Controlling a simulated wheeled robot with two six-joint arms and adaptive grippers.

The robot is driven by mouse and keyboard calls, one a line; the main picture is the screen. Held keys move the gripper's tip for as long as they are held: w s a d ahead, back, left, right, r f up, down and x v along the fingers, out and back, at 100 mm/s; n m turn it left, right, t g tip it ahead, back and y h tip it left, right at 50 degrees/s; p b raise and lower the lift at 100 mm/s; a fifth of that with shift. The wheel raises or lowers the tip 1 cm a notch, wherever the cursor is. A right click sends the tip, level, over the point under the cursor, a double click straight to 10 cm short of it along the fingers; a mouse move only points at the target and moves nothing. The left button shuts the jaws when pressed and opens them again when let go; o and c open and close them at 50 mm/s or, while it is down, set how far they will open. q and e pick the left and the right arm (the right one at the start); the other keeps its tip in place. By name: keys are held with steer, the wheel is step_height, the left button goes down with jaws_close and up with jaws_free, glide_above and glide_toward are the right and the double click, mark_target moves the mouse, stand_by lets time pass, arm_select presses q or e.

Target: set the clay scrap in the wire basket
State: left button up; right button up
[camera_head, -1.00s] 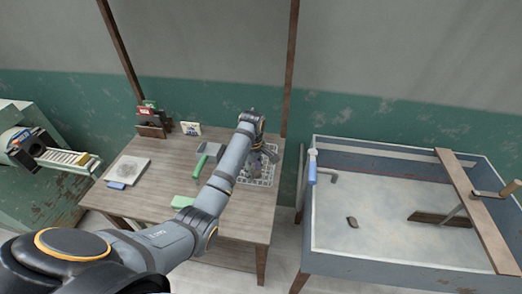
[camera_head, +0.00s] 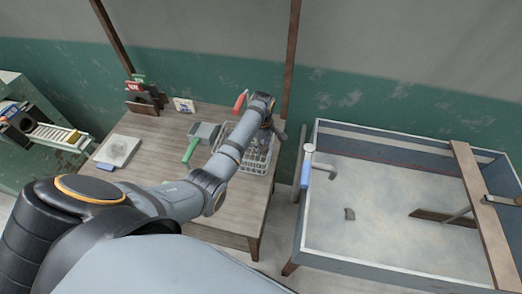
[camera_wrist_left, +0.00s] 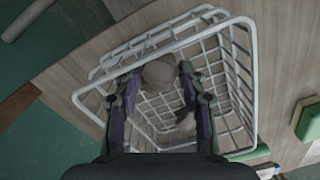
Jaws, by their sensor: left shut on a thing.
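The white wire basket (camera_head: 262,166) stands at the right end of the wooden table, and its rim and mesh fill much of the left wrist view (camera_wrist_left: 246,75). My left gripper (camera_wrist_left: 160,75) is over the basket, pointing down. It is shut on a grey-brown clay scrap (camera_wrist_left: 158,71) between its fingertips. A second brownish lump (camera_wrist_left: 185,121) shows lower, inside the basket mesh. In the head view the left gripper (camera_head: 275,133) is partly hidden by its own arm, and the held scrap cannot be made out. My right gripper is not in view.
A green-handled tool (camera_head: 190,151) and a grey box (camera_head: 204,131) lie left of the basket. A red handle (camera_head: 240,102) stands behind it. A large tub (camera_head: 390,258) at the right holds another dark scrap (camera_head: 349,214).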

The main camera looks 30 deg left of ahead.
mark_target(262, 147)
arm_select(q)
steer(key=shift+f, duration=0.4)
step_height(262, 147, down, 2)
steer(key=shift+s+f, duration=0.1)
steer(key=shift+f, duration=0.4)
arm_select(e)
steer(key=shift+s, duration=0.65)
arm_select(q)
steer(key=o, duration=1.2)
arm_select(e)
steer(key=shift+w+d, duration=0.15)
arm_select(q)
steer(key=shift+r, duration=0.25)
step_height(262, 147, up, 12)
steer(key=shift+f, duration=0.1)
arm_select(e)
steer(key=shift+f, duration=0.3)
